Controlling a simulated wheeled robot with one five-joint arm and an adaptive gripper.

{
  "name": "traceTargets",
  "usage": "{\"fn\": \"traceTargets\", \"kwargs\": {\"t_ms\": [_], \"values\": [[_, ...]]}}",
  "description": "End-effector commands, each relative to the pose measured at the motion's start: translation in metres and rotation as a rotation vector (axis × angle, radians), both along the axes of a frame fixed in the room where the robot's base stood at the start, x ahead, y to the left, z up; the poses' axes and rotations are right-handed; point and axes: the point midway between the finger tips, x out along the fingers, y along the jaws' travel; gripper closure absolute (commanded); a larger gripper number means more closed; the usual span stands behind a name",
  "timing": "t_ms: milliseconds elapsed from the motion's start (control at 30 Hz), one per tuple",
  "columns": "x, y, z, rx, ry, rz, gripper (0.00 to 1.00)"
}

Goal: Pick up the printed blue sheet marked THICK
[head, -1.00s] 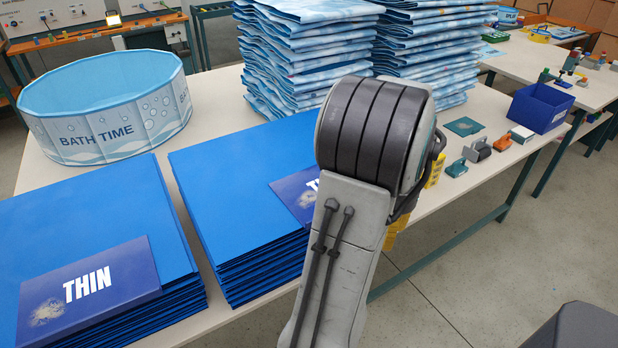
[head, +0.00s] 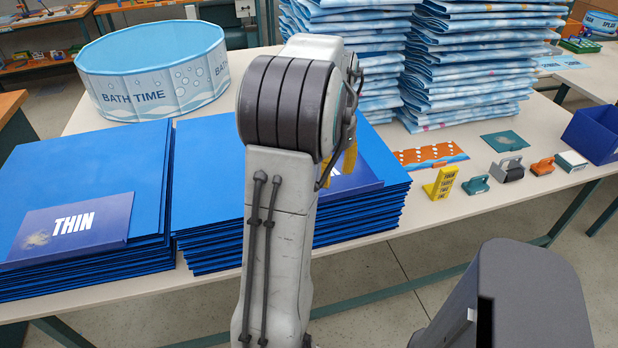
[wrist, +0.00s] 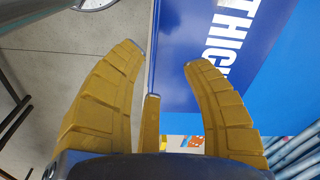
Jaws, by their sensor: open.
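The blue sheet marked THICK (wrist: 180,80) shows in the wrist view, with a dark blue printed panel and large white letters partly cut off by the frame. In the head view, the right-hand blue stack (head: 350,222) stands mostly behind my arm, which hides most of its dark panel and lettering. My gripper (wrist: 165,56) is open and empty, its yellow fingers spread. In the wrist view, the right finger overlaps the sheet and the left finger is over the floor, with the sheet's edge between them. I cannot tell whether they touch.
A blue stack marked THIN (head: 90,165) lies to the left. Behind are a round BATH TIME pool (head: 150,82) and tall stacks of folded patterned sheets (head: 475,70). A yellow sign (head: 440,183), small tools and a blue bin (head: 597,135) stand to the right on the table.

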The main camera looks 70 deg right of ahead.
Motion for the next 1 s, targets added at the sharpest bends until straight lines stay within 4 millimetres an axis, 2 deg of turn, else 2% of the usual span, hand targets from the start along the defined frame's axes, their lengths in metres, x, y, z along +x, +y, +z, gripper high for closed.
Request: {"fn": "traceTargets", "kwargs": {"t_ms": [633,1000], "values": [[-0.001,0.011,0.001,0.052,-0.002,-0.36,0.56],[-0.001,0.012,-0.024,0.054,-0.002,-0.387,0.56]]}}
